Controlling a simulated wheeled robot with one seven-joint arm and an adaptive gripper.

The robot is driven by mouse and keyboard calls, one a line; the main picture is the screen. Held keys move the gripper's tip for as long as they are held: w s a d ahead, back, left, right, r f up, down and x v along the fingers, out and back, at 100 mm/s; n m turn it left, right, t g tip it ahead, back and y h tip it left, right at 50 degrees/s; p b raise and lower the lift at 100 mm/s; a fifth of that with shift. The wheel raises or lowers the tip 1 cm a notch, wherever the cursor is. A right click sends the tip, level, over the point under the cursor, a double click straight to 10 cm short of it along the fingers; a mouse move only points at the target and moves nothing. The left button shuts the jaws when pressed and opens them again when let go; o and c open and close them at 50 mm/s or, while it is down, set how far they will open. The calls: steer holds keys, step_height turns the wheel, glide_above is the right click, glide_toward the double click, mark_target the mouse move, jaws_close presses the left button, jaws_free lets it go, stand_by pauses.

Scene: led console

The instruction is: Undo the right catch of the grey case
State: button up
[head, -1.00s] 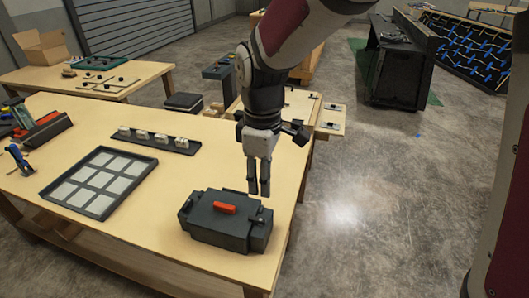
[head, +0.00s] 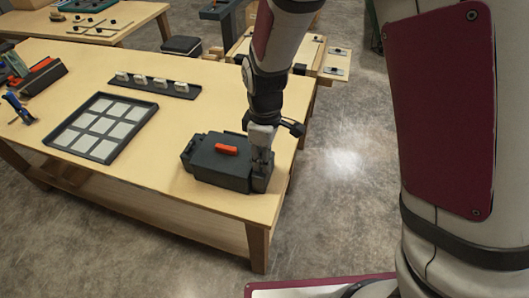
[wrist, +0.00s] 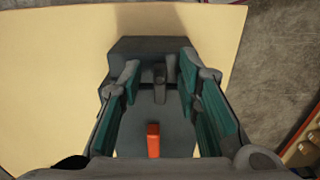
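The grey case (head: 215,172) with a red handle (head: 227,149) sits on the wooden table near its front right corner. My gripper (head: 262,165) points down at the case's right end and hides the right catch in the head view. In the wrist view the case (wrist: 165,118) lies below, with the red handle (wrist: 153,140) at the bottom. A small grey upright piece, seemingly the right catch (wrist: 160,76), stands between my two teal-padded fingers (wrist: 159,82). The fingers are apart, with gaps visible on both sides of it. I cannot tell if they touch the case.
A dark tray with pale squares (head: 74,149) and a strip with several white blocks (head: 178,92) lie left of and behind the case. The wooden table (head: 165,160) is bare around the case. Its right edge is close to my gripper.

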steer(key=shift+c, duration=0.2)
jaws_close()
steer(key=shift+m, duration=0.3)
steer(key=m+p, duration=0.2)
steer(key=m, duration=0.1)
steer(key=shift+s+a+r, duration=0.1)
steer(key=shift+s, duration=0.05)
steer(key=m+p, duration=0.1)
steer(key=m, duration=0.3)
steer(key=shift+s+a, duration=0.1)
steer(key=m+p, duration=0.2)
steer(key=m, duration=0.3)
steer(key=shift+a+p, duration=0.15)
steer(key=shift+p, duration=0.2)
steer(key=m+p, duration=0.1)
steer(key=m, duration=0.4)
steer(key=shift+a+p, duration=0.15)
steer(key=shift+p, duration=0.15)
steer(key=shift+m, duration=0.3)
